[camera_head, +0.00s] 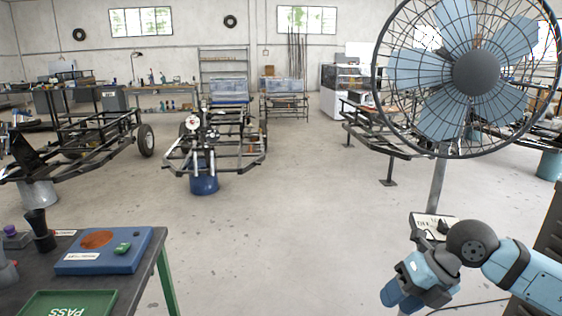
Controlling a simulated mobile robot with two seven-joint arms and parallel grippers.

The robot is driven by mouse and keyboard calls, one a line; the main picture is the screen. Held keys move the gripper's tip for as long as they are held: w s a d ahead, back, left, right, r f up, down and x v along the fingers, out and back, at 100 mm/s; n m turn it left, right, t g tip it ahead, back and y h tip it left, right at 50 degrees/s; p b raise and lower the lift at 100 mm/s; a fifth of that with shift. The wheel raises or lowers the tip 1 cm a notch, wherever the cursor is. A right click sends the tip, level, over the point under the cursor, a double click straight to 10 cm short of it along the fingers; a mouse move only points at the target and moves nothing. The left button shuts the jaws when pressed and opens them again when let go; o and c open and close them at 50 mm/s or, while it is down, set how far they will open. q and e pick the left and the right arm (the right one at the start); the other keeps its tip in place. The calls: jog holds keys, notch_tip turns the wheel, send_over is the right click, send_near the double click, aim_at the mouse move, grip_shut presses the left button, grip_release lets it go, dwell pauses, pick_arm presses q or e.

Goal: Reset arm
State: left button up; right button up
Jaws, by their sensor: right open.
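My right arm comes in from the lower right, light blue with dark joints. It is bent at a dark round joint and its right gripper (393,297) points down and to the left. The gripper is open, with nothing visible between its fingers, over the grey floor and apart from the table. The lowest part of the gripper is close to the bottom edge of the view. My left gripper does not show.
A dark table (130,288) at lower left bears a blue box (138,259) with an orange disc and a green tray (65,303). A large fan (476,72) stands behind my right arm. A dark cabinet (551,240) is at the right edge. Floor between is clear.

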jog(key=s+a+r+m+t+y, duration=0.25)
jog(key=s+a+m+y, duration=0.5)
jog(key=a+y, duration=0.7)
jog(key=s+d+f+m+t+h, duration=0.25)
jog(key=f+m+h, duration=0.25)
jog(key=f+m, duration=0.3)
jog(key=s+d+f+m+t+h, duration=0.25)
jog(key=f+m+h, duration=0.3)
jog(key=m, duration=0.35)
jog(key=s+d+f+m+t+h, duration=0.2)
jog(key=s+f+m+t+h, duration=0.25)
jog(key=m, duration=0.45)
pick_arm(q)
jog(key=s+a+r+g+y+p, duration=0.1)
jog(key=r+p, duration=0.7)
jog(key=p, duration=0.7)
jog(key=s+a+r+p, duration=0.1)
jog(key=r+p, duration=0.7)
jog(key=p, duration=0.8)
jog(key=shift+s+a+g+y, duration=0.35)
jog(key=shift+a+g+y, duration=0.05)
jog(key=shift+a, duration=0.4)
pick_arm(e)
jog(key=s+d+r+g+h, duration=0.1)
jog(key=d+r, duration=0.3)
jog(key=r, duration=0.9)
jog(key=shift+s+r+g+h, duration=0.3)
jog(key=shift+s+g+h, duration=0.1)
jog(key=shift+g+h, duration=0.45)
